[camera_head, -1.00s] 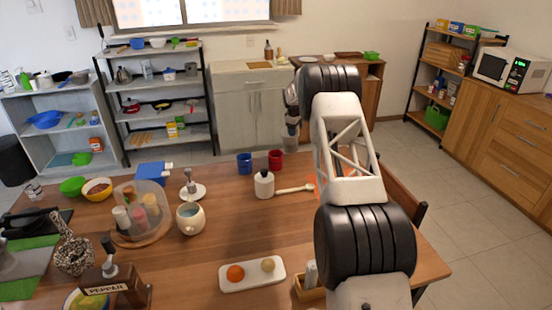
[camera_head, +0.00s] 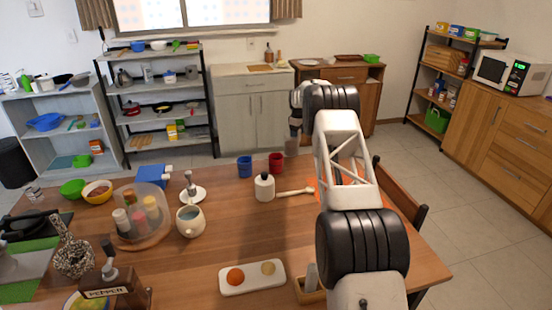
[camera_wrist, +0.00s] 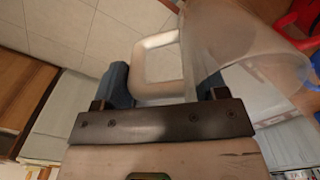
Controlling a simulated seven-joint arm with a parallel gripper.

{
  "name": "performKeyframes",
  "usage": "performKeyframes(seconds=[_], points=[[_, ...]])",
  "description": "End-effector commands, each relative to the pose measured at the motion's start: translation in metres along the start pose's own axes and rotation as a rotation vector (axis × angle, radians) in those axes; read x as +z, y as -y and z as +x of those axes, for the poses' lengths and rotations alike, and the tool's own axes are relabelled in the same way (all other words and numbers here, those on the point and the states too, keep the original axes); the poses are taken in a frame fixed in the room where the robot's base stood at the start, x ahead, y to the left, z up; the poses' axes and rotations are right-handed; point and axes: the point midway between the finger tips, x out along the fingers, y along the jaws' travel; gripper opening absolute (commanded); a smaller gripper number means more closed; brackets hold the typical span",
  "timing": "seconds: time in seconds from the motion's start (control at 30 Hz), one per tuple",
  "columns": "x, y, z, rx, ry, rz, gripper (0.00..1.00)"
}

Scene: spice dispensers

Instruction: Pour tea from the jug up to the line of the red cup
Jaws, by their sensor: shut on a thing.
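The red cup (camera_head: 276,163) stands upright on the wooden table near its far edge, beside a blue cup (camera_head: 245,166). Its line and inside are too small to make out. My gripper (camera_wrist: 160,85) is shut on the handle of the translucent jug (camera_wrist: 228,38); the pale handle loop (camera_wrist: 143,65) lies between the fingers. In the head view the jug (camera_head: 291,147) looks small and blurred, just right of the red cup and below my gripper (camera_head: 294,125). I cannot tell how much tea it holds. Red and blue patches show at the wrist view's right edge.
A mug (camera_head: 190,220), a spice carousel (camera_head: 140,238) and a white tray (camera_head: 252,287) with round items stand nearer. A chair (camera_head: 400,205) is at the right.

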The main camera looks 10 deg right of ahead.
Motion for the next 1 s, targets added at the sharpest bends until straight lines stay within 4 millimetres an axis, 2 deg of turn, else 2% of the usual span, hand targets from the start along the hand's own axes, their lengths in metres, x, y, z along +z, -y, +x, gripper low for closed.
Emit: performKeyframes(seconds=[0.43, 1.0], points=[[0.0, 0.0, -0.006, 0.002, -0.001, 0.0, 0.2], [0.0, 0.0, -0.047, 0.002, -0.001, 0.0, 0.2]])
